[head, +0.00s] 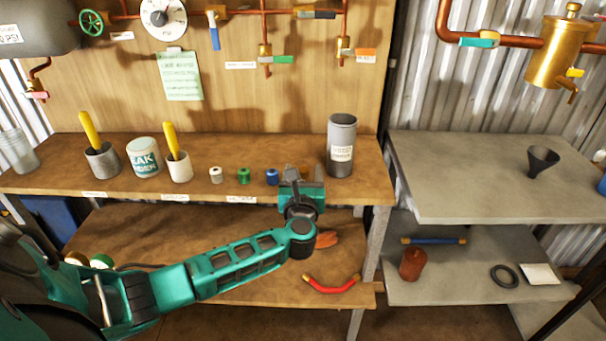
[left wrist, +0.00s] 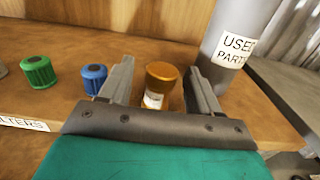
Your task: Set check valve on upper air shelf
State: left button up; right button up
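My left gripper (head: 303,176) is open at the front of the upper wooden shelf (head: 70,180), beside the grey used-parts cylinder (head: 342,158). In the left wrist view, an orange-brass cylinder with a white label (left wrist: 162,78) stands between the spread fingers of my left gripper (left wrist: 163,92), with a gap on each side. In the head view my gripper mostly hides it. I cannot tell whether it is the check valve; no label names one. An upper grey shelf (head: 450,185) is at the right. My right gripper is not in view.
Small blue (head: 272,177), green (head: 243,176) and white (head: 215,175) filters stand left of my gripper. A black funnel (head: 541,160) stands on the grey shelf, whose front half is clear.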

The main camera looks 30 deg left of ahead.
pick_arm(q)
jog(key=shift+r, duration=0.3)
jog(key=s+d+m+t+h, duration=0.4)
jog(key=s+d+m+h, duration=1)
jog(key=m, duration=1.1)
jog(key=s+d+f+m+g+y, duration=0.2)
jog(key=s+f+m+g, duration=0.6)
jog(key=f+m, duration=0.8)
jog(key=s+d+m, duration=0.1)
jog(key=s+m, duration=0.2)
jog(key=shift+s+m+g+y, duration=0.3)
jog(key=shift+m+y, duration=0.1)
